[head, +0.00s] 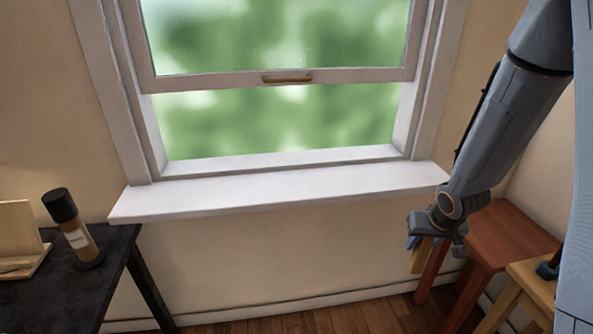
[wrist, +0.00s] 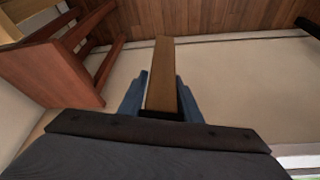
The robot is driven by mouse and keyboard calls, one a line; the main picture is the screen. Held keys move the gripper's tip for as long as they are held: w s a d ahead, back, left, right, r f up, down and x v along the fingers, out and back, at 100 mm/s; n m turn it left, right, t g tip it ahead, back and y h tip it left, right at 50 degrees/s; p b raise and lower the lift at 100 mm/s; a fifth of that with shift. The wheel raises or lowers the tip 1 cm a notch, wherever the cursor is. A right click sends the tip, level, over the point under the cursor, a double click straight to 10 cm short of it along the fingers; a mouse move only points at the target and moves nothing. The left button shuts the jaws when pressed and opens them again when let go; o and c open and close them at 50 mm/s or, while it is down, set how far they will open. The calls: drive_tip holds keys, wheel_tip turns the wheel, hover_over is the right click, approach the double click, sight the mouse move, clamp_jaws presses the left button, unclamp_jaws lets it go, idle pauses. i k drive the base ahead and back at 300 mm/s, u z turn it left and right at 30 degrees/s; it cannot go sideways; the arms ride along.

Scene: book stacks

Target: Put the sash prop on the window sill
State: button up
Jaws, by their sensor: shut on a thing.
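My gripper (head: 427,240) is below the right end of the window sill, beside a red-brown stool. In the wrist view my gripper (wrist: 161,95) has its blue fingers shut on the sash prop (wrist: 164,60), a plain wooden bar that sticks out past the fingertips. In the head view the prop (head: 420,258) hangs down from the fingers, its upper part hidden by the gripper. The white window sill (head: 280,195) is bare along its length. The lower sash is raised, with a brass-coloured handle (head: 287,79) on its bottom rail, above an open gap.
A red-brown wooden stool (head: 505,230) stands close to my gripper at the right, with a lighter wooden stool (head: 537,285) in front. At the left, a black table (head: 50,300) holds a dark-capped bottle (head: 75,230) and a wooden stand (head: 18,240).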

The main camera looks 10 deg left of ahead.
sight(183, 196)
drive_tip(key=i, duration=0.15)
drive_tip(key=u, duration=0.8)
